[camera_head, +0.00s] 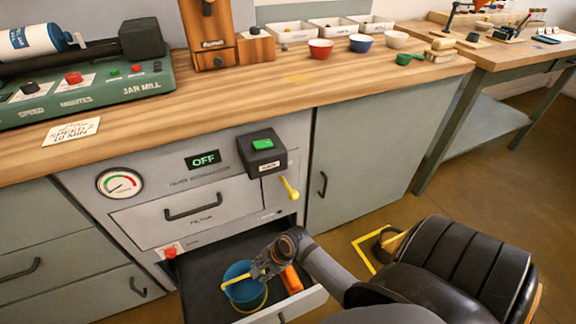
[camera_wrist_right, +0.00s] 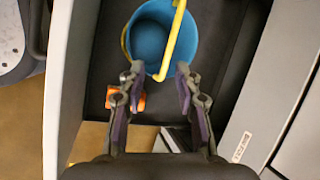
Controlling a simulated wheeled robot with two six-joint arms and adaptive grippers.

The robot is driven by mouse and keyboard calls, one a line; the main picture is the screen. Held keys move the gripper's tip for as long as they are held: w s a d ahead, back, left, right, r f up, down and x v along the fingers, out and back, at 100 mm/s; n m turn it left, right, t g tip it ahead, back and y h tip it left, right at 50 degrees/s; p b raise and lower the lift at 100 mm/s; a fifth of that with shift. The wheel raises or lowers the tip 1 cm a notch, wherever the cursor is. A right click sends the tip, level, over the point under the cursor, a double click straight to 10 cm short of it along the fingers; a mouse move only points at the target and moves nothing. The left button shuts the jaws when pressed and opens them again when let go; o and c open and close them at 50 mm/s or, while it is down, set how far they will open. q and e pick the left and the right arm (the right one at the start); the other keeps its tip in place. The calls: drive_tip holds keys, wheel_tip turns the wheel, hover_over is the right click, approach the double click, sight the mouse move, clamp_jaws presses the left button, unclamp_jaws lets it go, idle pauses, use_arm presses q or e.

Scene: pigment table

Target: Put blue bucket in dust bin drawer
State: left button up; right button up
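The blue bucket (camera_head: 238,287) with a yellow handle is inside the open drawer (camera_head: 205,262) at the bottom of the grey cabinet. The bucket (camera_wrist_right: 152,40) also shows in the right wrist view, with its handle (camera_wrist_right: 172,48) swung over one side. My right gripper (camera_head: 262,275) is at the bucket's near right side. In the right wrist view my right gripper (camera_wrist_right: 158,82) is open, its fingertips apart at the bucket's near rim with the handle's end between them. Whether the fingers touch the bucket I cannot tell. My left gripper is not in view.
An orange object (camera_head: 291,280) lies in the drawer beside my right gripper. Above the drawer are the filter drawer (camera_head: 190,212), a red button (camera_head: 170,253) and a yellow lever (camera_head: 289,188). Bowls, trays and a jar mill (camera_head: 90,85) stand on the wooden worktop (camera_head: 270,85).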

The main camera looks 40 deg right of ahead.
drive_tip(key=s+d+r+n+h, duration=0.1)
drive_tip(key=s+n, duration=0.3)
drive_tip(key=n, duration=0.2)
drive_tip(key=s+d+r+n+g+h, duration=0.1)
drive_tip(key=s+r+n, duration=0.1)
drive_tip(key=s+n, duration=0.2)
drive_tip(key=s+d+r+n+g+h, duration=0.1)
drive_tip(key=s+n, duration=0.3)
drive_tip(key=n, duration=0.4)
drive_tip(key=shift+d+r+h, duration=0.5)
drive_tip(key=shift+d+r, duration=0.05)
drive_tip(key=shift+d, duration=0.05)
